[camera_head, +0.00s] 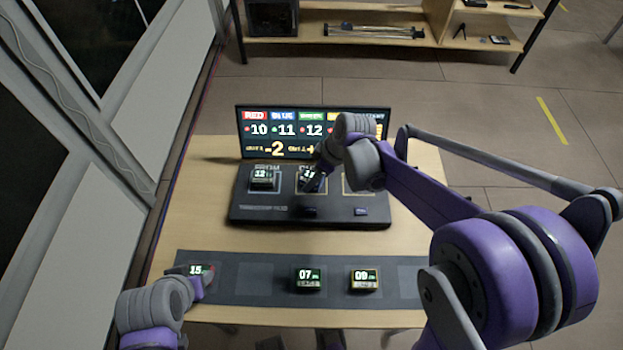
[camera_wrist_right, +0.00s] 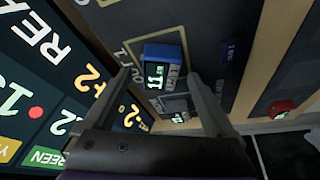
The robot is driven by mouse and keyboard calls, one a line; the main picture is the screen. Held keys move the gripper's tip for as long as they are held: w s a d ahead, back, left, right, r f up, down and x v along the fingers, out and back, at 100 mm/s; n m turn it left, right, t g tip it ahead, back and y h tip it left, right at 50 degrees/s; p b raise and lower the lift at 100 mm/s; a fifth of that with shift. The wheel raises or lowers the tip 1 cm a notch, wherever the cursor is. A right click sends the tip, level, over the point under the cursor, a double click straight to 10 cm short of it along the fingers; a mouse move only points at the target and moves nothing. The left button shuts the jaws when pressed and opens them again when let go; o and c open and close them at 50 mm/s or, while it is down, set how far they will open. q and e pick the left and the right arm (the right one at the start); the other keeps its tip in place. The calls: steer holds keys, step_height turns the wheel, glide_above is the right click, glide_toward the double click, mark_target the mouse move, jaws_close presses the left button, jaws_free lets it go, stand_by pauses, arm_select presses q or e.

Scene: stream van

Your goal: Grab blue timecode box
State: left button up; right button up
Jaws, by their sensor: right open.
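The blue timecode box (camera_wrist_right: 165,56) shows a lit "11" in the right wrist view. It sits on the dark console, in the middle marked slot, and in the head view only part of it (camera_head: 308,174) shows past my right gripper. My right gripper (camera_head: 316,184) is over that slot. In the wrist view its two fingers (camera_wrist_right: 163,84) are spread, with the blue box between and just beyond their tips; contact is not visible. My left gripper (camera_head: 197,287) is at the mat's left end, beside the box marked "15" (camera_head: 200,270); its jaws are unclear.
The dark console (camera_head: 245,208) stands on the wooden table (camera_head: 190,225), with a lit screen (camera_head: 255,147) behind. A "12" box (camera_head: 263,177) sits in its left slot. Boxes "07" (camera_head: 308,279) and "09" (camera_head: 364,280) lie on the grey mat (camera_head: 255,285).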

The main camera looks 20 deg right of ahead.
steer(key=shift+a+f, duration=0.1)
steer(key=shift+f, duration=0.2)
jaws_close()
steer(key=shift+r, duration=0.1)
